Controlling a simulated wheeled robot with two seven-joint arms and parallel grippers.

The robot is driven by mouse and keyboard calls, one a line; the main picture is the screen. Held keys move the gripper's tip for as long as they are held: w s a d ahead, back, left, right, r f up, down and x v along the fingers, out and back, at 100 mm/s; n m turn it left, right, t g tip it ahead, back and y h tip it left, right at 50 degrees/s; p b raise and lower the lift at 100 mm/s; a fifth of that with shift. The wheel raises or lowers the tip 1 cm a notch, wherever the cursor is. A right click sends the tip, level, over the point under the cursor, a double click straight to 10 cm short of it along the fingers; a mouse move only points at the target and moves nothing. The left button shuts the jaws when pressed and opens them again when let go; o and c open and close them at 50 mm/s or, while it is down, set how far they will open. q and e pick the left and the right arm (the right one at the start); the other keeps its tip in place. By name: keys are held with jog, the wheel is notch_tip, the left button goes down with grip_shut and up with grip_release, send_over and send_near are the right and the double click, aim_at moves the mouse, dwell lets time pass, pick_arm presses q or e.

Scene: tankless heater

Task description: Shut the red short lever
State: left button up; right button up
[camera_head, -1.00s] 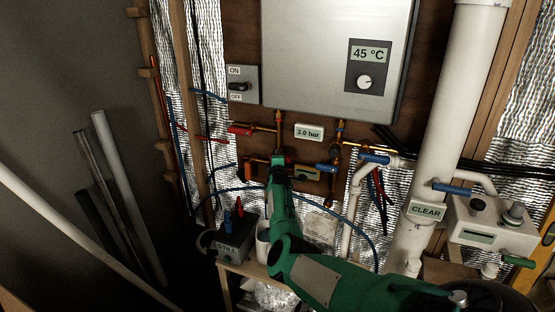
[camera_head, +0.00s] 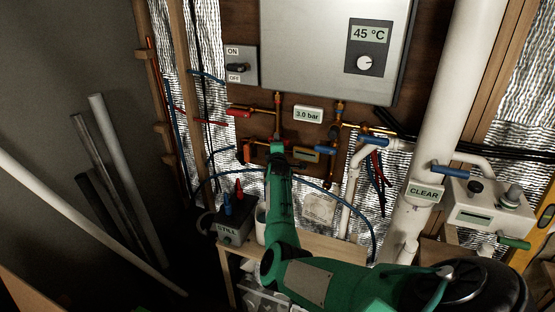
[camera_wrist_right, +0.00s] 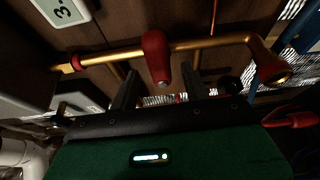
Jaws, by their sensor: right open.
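My right gripper (camera_wrist_right: 160,92) is open, with one dark finger on each side of the lever's tip. I cannot tell whether a finger touches it. In the head view my right gripper (camera_head: 277,146) is at the pipework under the heater and hides most of this lever. A longer red handle (camera_head: 240,112) lies on a pipe above and left of it. My left gripper is not in view.
The heater (camera_head: 330,55) hangs above, with a 3.0 bar gauge (camera_head: 308,114) below it. A blue handle (camera_head: 325,150) is close on the right. A grey box (camera_head: 235,232) with red and blue plugs stands below left. White pipes stand at right.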

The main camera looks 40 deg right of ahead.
jog(key=b+v, duration=0.2)
jog(key=v, duration=0.8)
jog(key=shift+f, duration=0.1)
dwell(0.4)
